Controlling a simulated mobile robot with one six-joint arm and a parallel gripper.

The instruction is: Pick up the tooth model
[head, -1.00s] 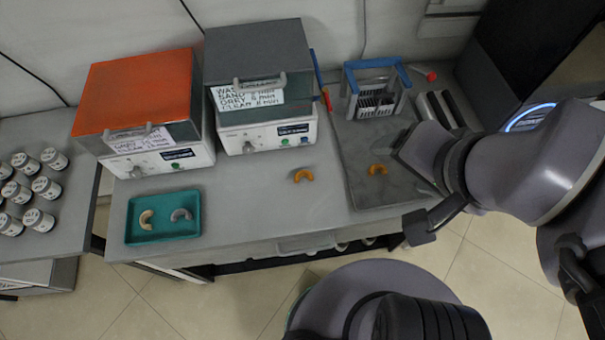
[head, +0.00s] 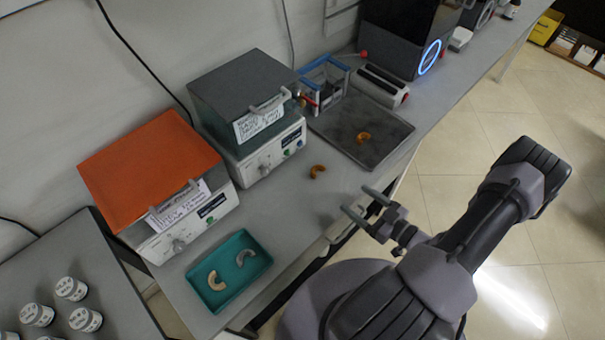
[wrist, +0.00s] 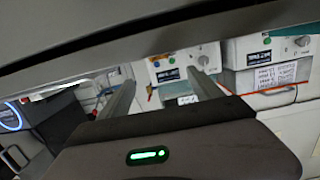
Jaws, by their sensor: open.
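Several arch-shaped tooth models lie on the bench in the head view. One orange model (head: 317,171) lies on the bare benchtop in front of the grey-lidded machine. Another orange model (head: 363,137) lies on the dark grey tray (head: 386,152). A cream model (head: 216,281) and a grey model (head: 244,257) lie in the teal tray (head: 262,262). My gripper (head: 359,203) is open and empty, near the bench's front edge and to the lower right of the bare-bench orange model. In the wrist view its two fingers (wrist: 158,92) are apart, with no model visible between them.
An orange-lidded machine (head: 150,165) and a grey-lidded machine (head: 240,90) stand along the wall. A blue-framed rack (head: 325,80) stands at the grey tray's back corner. White jars (head: 71,289) fill the lower left. Bare benchtop surrounds the nearer orange model.

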